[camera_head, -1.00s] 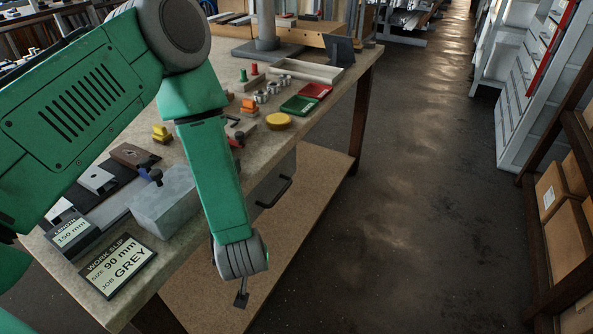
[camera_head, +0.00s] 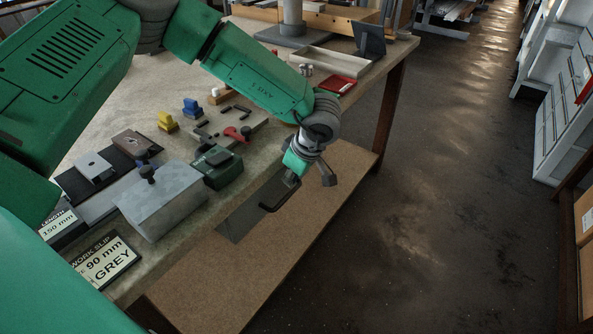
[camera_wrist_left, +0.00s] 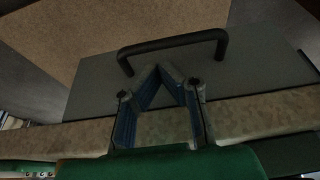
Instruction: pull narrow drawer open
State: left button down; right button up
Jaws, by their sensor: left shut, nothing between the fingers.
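The drawer has a plain grey front (camera_head: 243,217) below the front edge of the workbench. Its black bar handle (camera_head: 272,207) shows just below my left gripper (camera_head: 292,179). In the left wrist view the handle (camera_wrist_left: 172,44) crosses the grey front (camera_wrist_left: 235,78), just beyond the fingertips of my left gripper (camera_wrist_left: 159,68). The fingers are shut to a point with nothing between them. They look close to the bar but not around it; I cannot tell whether they touch it. Part of the drawer front is hidden behind my gripper. My right gripper is not in view.
The workbench top (camera_head: 95,145) holds a grey block (camera_head: 160,200), a dark green box (camera_head: 217,168), a work slip (camera_head: 105,262) and small parts. A brown lower shelf (camera_head: 215,275) lies beneath. The floor (camera_head: 440,190) to the right is clear.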

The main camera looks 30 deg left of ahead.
aim_at(279, 197)
pick_arm(q)
jog(key=x, duration=0.4)
jog(key=shift+a+r, duration=0.1)
jog(key=shift+a, duration=0.3)
jog(key=shift+d, duration=0.1)
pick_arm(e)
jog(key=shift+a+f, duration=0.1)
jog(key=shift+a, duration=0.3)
pick_arm(q)
jog(key=shift+d+r, duration=0.15)
jog(key=shift+d, duration=0.15)
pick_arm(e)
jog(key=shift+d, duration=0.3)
